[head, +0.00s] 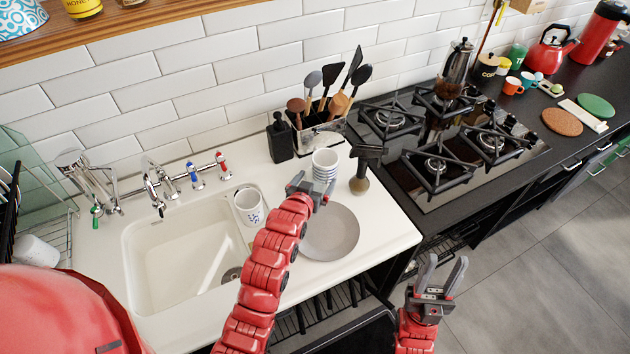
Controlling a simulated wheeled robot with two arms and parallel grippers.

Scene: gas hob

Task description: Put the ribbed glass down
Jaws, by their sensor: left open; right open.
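The ribbed glass (325,161), pale with bluish horizontal bands, stands upright on the white counter between the utensil holder and the grey plate. My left gripper (311,188) is open at the glass's near side, low down. It hides part of the glass's base, and I cannot tell whether its fingers touch the glass. My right gripper (441,272) is open and empty, in front of the counter above the floor.
A grey plate (333,236) lies close in front. A white cup (248,208) is at the sink's (130,262) right edge. A dark-headed brush (361,182) stands right of the glass. The utensil holder (318,134) and black dispenser (280,140) are behind; the gas hob (445,150) is right.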

